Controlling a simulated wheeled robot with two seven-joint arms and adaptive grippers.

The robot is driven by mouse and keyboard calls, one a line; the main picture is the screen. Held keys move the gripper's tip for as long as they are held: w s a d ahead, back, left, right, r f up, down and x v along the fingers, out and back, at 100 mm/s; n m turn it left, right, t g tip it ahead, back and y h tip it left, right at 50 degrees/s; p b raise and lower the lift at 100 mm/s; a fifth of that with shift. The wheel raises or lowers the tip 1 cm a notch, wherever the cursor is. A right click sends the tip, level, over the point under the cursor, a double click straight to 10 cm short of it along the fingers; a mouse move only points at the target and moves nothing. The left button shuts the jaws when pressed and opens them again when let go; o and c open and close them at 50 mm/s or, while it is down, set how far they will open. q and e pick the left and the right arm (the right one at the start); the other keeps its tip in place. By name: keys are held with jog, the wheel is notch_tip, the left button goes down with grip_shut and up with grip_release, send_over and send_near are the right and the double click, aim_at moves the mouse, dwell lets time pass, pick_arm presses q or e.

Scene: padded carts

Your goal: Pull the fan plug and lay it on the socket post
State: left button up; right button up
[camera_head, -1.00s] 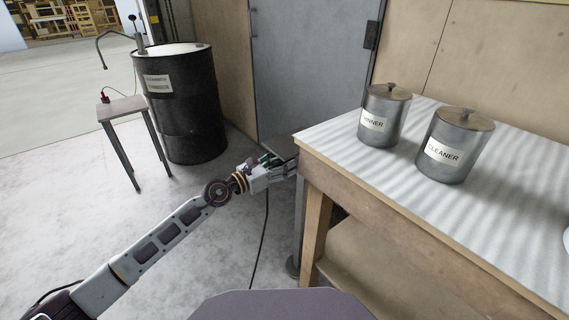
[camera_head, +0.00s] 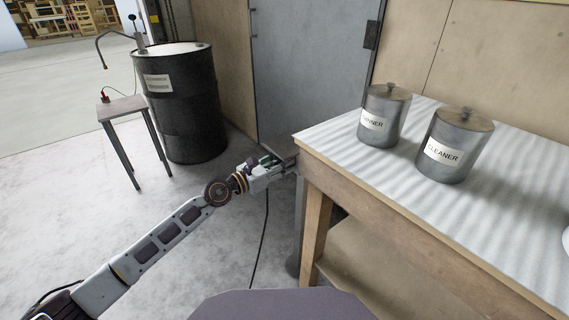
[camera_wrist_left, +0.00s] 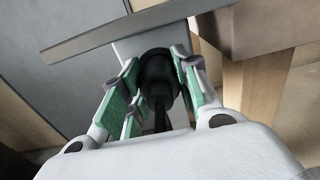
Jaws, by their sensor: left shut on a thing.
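The black fan plug (camera_wrist_left: 158,72) shows in the left wrist view between the green pads of my left gripper (camera_wrist_left: 160,85). Its cord runs back toward the palm. The gripper is shut on the plug, which sits up against the pale face of the socket post (camera_wrist_left: 142,22). I cannot tell whether it is still in the socket. In the head view my left gripper (camera_head: 284,166) is beside the post, just under its flat top (camera_head: 282,147), and hides the plug. The dark cord (camera_head: 264,235) hangs to the floor below the hand. My right gripper is out of view.
A workbench (camera_head: 345,180) with two metal canisters (camera_head: 385,115) (camera_head: 457,146) stands close right of the post. A grey cabinet door (camera_head: 310,60) is behind. A black drum (camera_head: 190,115) and a small stool (camera_head: 122,108) stand at the left. The floor between is clear.

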pick_arm(q)
grip_shut()
jog(key=shift+a, duration=0.1)
jog(key=shift+s+a, duration=0.3)
jog(key=shift+a, duration=0.1)
jog(key=shift+b+v, duration=0.45)
jog(key=shift+v, duration=1.8)
jog(key=shift+s+a, duration=0.15)
jog(key=shift+s, duration=0.05)
